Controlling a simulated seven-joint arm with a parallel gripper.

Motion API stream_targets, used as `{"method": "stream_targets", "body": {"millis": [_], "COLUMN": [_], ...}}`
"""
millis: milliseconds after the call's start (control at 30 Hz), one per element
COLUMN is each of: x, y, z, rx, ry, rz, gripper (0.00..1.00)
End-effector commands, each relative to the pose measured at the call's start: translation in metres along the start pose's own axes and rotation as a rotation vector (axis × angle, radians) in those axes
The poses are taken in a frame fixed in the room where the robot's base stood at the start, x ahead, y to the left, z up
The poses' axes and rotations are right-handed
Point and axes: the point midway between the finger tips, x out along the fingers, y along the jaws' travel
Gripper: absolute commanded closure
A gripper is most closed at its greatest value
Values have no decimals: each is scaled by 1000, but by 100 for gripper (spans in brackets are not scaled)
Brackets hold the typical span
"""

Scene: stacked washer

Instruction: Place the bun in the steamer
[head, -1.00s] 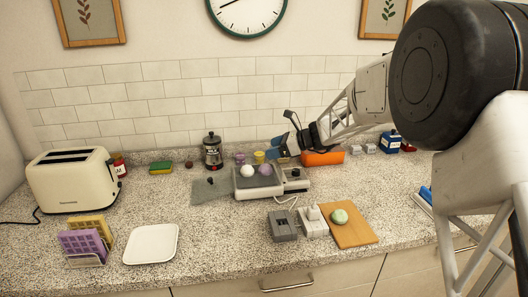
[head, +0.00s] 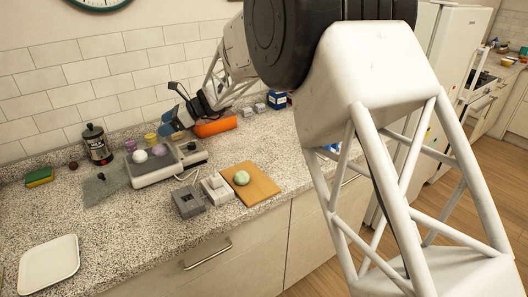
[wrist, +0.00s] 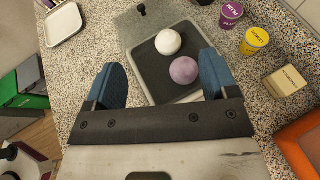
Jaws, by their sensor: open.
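A pale green round bun (head: 241,178) lies on the wooden board (head: 262,181). A low white appliance with a dark tray, apparently the steamer (head: 150,180), holds a white ball (head: 140,156) and a purple ball (head: 163,150), both bun-like. In the wrist view the dark tray (wrist: 150,76) shows with the white ball (wrist: 168,41) and purple ball (wrist: 184,70) between my fingers. My gripper (head: 178,118) has blue fingers, is open and empty, and hangs above the back of the steamer; it also shows in the wrist view (wrist: 163,78).
A flat grey panel with a dark knob (head: 102,186) lies left of the steamer. A dark jar (head: 96,146), purple and yellow cups (head: 151,140) and an orange box (head: 215,126) stand behind. The front-left counter is mostly clear.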

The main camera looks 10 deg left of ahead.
Motion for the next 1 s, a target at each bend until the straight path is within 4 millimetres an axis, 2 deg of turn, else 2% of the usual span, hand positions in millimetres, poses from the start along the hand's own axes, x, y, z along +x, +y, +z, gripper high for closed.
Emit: {"method": "stream_targets", "body": {"millis": [267, 367, 467, 667, 1000], "x": [-2, -10, -27, -83, -197], "y": [1, 5, 12, 43, 126], "z": [0, 0, 2, 2, -8], "rx": [-4, -19, -49, -154, -388], "ry": [3, 15, 37, 125, 337], "rz": [-1, -3, -9, -23, -23], "gripper": [20, 20, 20, 20, 20]}}
